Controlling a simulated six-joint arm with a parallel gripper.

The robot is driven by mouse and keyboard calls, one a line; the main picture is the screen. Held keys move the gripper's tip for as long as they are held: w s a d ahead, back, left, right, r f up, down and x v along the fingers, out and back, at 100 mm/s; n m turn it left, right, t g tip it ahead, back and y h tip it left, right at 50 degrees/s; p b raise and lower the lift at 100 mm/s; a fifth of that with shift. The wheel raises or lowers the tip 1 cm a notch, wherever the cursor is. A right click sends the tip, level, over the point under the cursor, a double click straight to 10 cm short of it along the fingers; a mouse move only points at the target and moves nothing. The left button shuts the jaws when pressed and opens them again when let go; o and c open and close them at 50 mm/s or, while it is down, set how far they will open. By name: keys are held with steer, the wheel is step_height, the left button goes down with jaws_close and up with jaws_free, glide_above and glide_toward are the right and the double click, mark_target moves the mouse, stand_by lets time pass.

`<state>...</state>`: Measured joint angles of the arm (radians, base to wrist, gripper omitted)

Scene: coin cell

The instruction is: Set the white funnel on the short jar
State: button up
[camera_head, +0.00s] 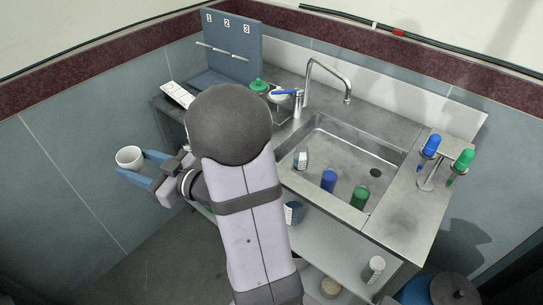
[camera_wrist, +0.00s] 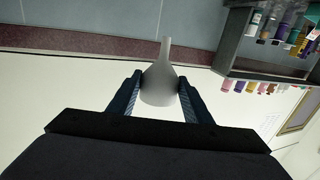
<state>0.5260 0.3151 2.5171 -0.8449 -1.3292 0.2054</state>
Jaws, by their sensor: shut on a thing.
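The white funnel (camera_head: 130,156) is held out at the left of the head view, away from the counter, with its wide mouth showing. My gripper (camera_head: 143,170) is shut on it, one blue finger on each side. In the wrist view the funnel (camera_wrist: 159,84) sits between the fingertips of my gripper (camera_wrist: 159,88), its narrow spout pointing up the picture. I cannot tell for certain which jar is the short jar. A low jar with beige contents (camera_head: 330,287) stands near the bottom of the head view, partly hidden by my arm.
The sink (camera_head: 335,130) holds a white-labelled jar (camera_head: 301,160), a blue cylinder (camera_head: 328,181) and a green one (camera_head: 359,197). Lower down stand a blue-and-white jar (camera_head: 294,212) and a white jar (camera_head: 375,269). The tap (camera_head: 325,66) rises behind; a rack (camera_head: 433,174) stands right.

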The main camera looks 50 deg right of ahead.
steer(key=s+d+r+m+g+h, duration=0.1)
steer(key=s+d+r+m+h, duration=0.1)
steer(key=d+r+m+h, duration=0.45)
steer(key=s+d+r+m+g+h, duration=0.1)
steer(key=d+r+m+h, duration=0.25)
steer(key=d+h, duration=0.65)
steer(key=s+d+f+m+g+h, duration=0.3)
steer(key=s+d+f+m+g, duration=0.25)
steer(key=s+d, duration=0.2)
steer(key=s+d+f+m+g+h, duration=0.2)
steer(key=s+d+f+m+g, duration=0.25)
steer(key=s+d+g, duration=0.35)
steer(key=w+d+t+p, duration=0.15)
steer(key=d+p, duration=0.25)
steer(key=d, duration=0.8)
steer(key=shift+n, duration=0.3)
steer(key=shift+d+f+p, duration=0.25)
steer(key=shift+f, duration=1.95)
steer(key=shift+d+f+p, duration=0.2)
steer(key=shift+d+f, duration=0.1)
steer(key=shift+f, duration=1.85)
steer(key=shift+d+f+p, duration=0.25)
steer(key=shift+f, duration=1.95)
steer(key=shift+d+f+p, duration=0.15)
steer(key=shift+f+p, duration=0.2)
steer(key=shift+f, duration=1.7)
